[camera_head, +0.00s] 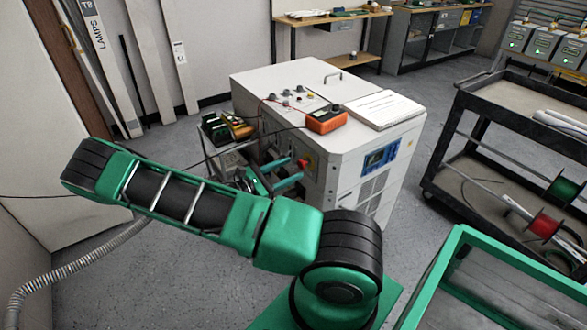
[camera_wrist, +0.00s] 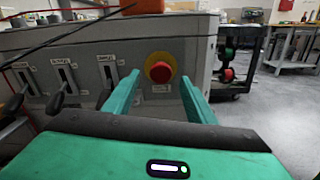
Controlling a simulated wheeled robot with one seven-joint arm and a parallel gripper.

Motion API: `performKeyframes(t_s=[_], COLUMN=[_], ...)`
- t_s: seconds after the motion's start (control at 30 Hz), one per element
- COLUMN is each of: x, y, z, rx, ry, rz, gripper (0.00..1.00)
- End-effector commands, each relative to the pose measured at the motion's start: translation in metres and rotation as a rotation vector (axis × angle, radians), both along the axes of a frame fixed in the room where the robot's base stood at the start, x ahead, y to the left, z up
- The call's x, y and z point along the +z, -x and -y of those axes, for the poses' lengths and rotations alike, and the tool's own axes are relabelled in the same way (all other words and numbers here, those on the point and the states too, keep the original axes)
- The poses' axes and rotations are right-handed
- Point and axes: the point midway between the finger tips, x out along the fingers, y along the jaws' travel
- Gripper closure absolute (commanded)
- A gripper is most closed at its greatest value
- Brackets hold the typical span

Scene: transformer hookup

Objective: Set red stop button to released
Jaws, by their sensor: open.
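The red stop button (camera_wrist: 160,72) is a round red knob on a yellow base, on the front panel of the white cabinet. It also shows in the head view (camera_head: 305,164), small, near the cabinet's front corner. My gripper (camera_wrist: 160,88) is open, with its two green fingers pointing at the panel. In the wrist view the button appears between the fingers, with nothing held. In the head view my gripper (camera_head: 296,172) is close to the button; I cannot tell whether it touches it. Whether the button is pressed in or out is not clear.
Black lever switches (camera_wrist: 62,88) line the panel left of the button. A dark cart (camera_head: 500,120) stands to the right. Thin cables cross near my arm.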

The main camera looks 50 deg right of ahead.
Motion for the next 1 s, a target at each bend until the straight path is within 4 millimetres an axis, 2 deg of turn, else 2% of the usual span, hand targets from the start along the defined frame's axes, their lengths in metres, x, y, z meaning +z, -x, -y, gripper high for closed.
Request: performKeyframes(t_s=[0.1, 0.23, 0.6, 0.67, 0.8, 0.83, 1.0], x=[0.000, 0.000, 0.000, 0.000, 0.000, 0.000, 0.000], y=[0.005, 0.007, 0.008, 0.008, 0.007, 0.007, 0.005], z=[0.016, 0.027, 0.031, 0.031, 0.031, 0.031, 0.025], rx=[-0.002, -0.002, 0.000, 0.000, 0.000, 0.000, 0.002], ry=[0.000, 0.001, -0.001, -0.001, -0.001, -0.001, 0.000], rz=[-0.001, 0.000, 0.001, 0.001, 0.001, 0.001, 0.002], gripper=[0.49, 0.49, 0.49, 0.61, 0.94, 1.00, 1.00])
